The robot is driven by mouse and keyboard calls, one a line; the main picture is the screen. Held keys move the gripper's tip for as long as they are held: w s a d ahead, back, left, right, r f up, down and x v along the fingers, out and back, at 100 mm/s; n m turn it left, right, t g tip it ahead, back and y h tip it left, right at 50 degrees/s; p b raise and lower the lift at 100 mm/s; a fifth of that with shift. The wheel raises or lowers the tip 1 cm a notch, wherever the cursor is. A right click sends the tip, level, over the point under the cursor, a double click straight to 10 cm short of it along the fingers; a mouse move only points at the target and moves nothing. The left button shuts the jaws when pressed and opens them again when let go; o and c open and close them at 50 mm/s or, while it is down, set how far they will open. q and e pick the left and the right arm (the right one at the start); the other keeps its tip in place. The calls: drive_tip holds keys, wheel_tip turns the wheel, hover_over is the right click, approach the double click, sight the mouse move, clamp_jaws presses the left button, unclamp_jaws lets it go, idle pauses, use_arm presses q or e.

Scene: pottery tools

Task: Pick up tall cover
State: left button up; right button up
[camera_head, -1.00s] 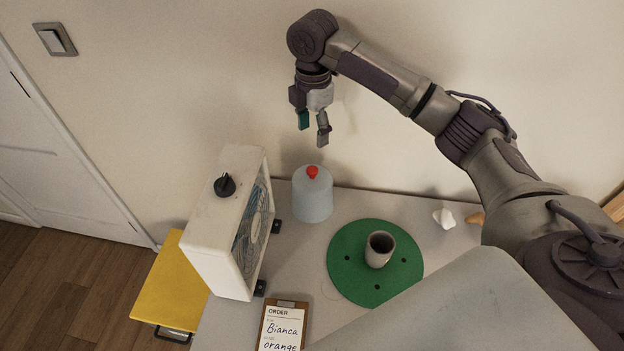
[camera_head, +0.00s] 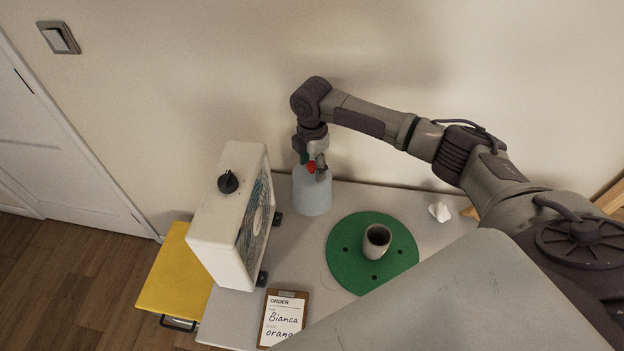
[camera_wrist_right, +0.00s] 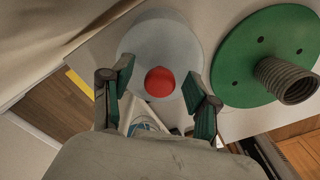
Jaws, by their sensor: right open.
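The tall cover (camera_head: 312,194) is a pale blue-grey, translucent-looking dome with a red knob (camera_head: 311,167) on top. It stands upright at the back of the table, between the fan and the green disc. My right gripper (camera_head: 313,163) is right above it, pointing down, with its fingers at the height of the knob. In the right wrist view the gripper (camera_wrist_right: 158,95) is open, one finger on each side of the red knob (camera_wrist_right: 160,82), with gaps to both. The cover's dome (camera_wrist_right: 160,45) spreads out below. My left gripper is not in view.
A white box fan (camera_head: 228,215) stands close on the left. An order clipboard (camera_head: 283,318) lies at the front. A white lump (camera_head: 440,212) sits at the back right.

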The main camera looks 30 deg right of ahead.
clamp_jaws()
idle(0.3)
